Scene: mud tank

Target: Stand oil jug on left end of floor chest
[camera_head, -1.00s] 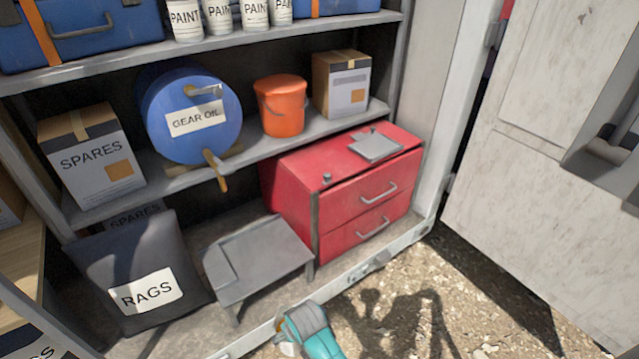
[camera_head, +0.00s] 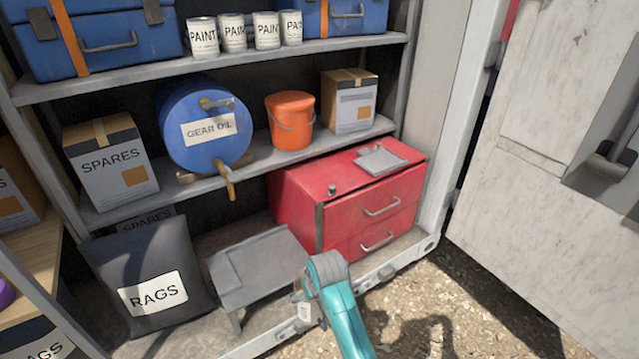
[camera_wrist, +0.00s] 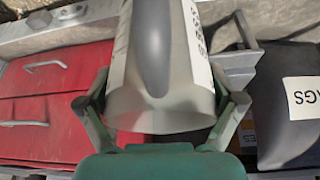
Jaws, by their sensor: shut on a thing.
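The red floor chest (camera_head: 345,213) with two drawers stands on the cabinet floor under the lower shelf. A small knob (camera_head: 332,189) is near the left end of its top, and a grey plate (camera_head: 382,162) lies to the right. My gripper (camera_wrist: 160,104) is shut on the oil jug (camera_wrist: 172,60), a pale grey jug with a dark grey strip and a lettered label. In the head view my arm hides most of the gripper and jug, low in front of the chest. The red chest also shows at left in the wrist view (camera_wrist: 50,98).
A grey step (camera_head: 262,268) stands left of the chest, beside a dark rags bag (camera_head: 150,270). The shelf above holds a blue gear oil drum (camera_head: 205,125), an orange bucket (camera_head: 290,122) and boxes. A white door (camera_head: 550,150) stands at right.

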